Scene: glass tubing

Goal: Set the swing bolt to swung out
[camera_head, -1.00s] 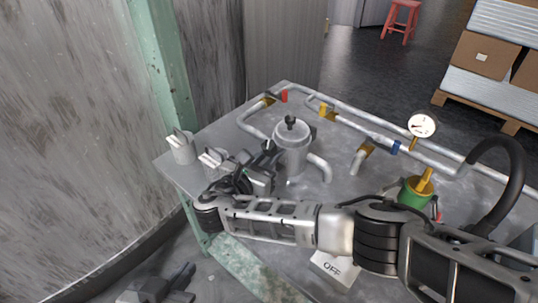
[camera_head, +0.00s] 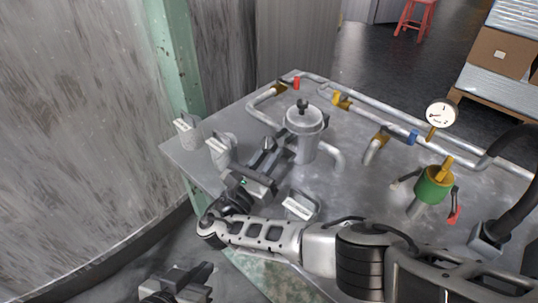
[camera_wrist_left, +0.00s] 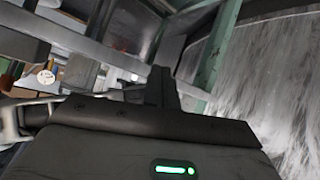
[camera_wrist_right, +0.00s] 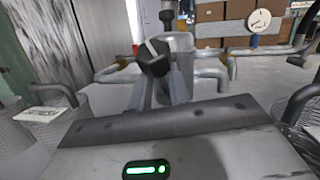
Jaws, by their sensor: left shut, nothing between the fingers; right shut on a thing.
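A grey metal vessel (camera_head: 304,135) with a round lid and a black top knob (camera_head: 303,104) stands upright on the table. It also shows in the right wrist view (camera_wrist_right: 180,50). The bolt's shank and pivot are hidden. My left gripper (camera_head: 185,278) is shut and empty, low at the front left, away from the vessel.
Mesh cups with white labels (camera_head: 190,134) stand on the left table edge. Another labelled holder (camera_head: 300,206) is behind my right forearm. Pipes, a gauge (camera_head: 441,114) and a green valve (camera_head: 433,185) fill the right side. A green post (camera_head: 177,60) rises at the left.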

